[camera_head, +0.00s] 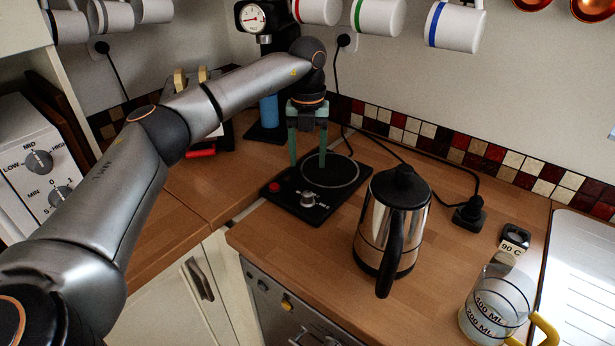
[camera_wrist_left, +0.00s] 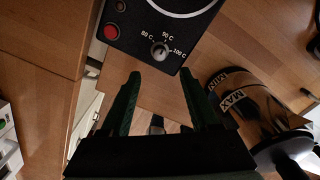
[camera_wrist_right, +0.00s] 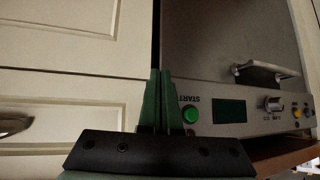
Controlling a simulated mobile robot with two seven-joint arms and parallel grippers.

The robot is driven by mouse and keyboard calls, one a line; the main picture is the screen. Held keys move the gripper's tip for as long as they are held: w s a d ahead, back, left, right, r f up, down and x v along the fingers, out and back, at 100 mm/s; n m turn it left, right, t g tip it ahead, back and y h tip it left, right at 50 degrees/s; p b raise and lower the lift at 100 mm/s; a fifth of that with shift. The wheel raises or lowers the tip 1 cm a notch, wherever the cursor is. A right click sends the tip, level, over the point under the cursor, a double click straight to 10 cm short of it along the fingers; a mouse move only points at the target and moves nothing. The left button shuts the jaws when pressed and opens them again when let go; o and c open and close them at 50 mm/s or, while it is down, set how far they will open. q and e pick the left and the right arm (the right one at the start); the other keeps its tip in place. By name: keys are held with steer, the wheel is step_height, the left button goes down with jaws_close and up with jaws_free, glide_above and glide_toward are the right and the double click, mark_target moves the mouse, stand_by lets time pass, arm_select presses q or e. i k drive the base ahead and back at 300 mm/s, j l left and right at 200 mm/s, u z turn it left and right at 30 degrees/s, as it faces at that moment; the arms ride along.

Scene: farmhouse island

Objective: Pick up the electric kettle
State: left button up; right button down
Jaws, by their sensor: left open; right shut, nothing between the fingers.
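The electric kettle (camera_head: 378,215) is steel with a black lid and a black handle. It stands upright on the wooden counter, just right of its black base plate (camera_head: 338,196). In the left wrist view the kettle (camera_wrist_left: 250,100) shows at the right, with MIN and MAX marks. My left gripper (camera_head: 308,160) is open and empty above the base plate, to the left of the kettle and apart from it. My right gripper (camera_wrist_right: 160,75) is shut and empty, in front of cupboard doors and an appliance panel; it does not show in the head view.
A glass measuring jug (camera_head: 490,310) with a yellow handle stands right of the kettle. A 90 C tag (camera_head: 513,243) and a black plug (camera_head: 468,215) lie behind it. Mugs (camera_head: 455,26) hang above.

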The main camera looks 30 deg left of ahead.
mark_target(386, 246)
steer(key=k, duration=1)
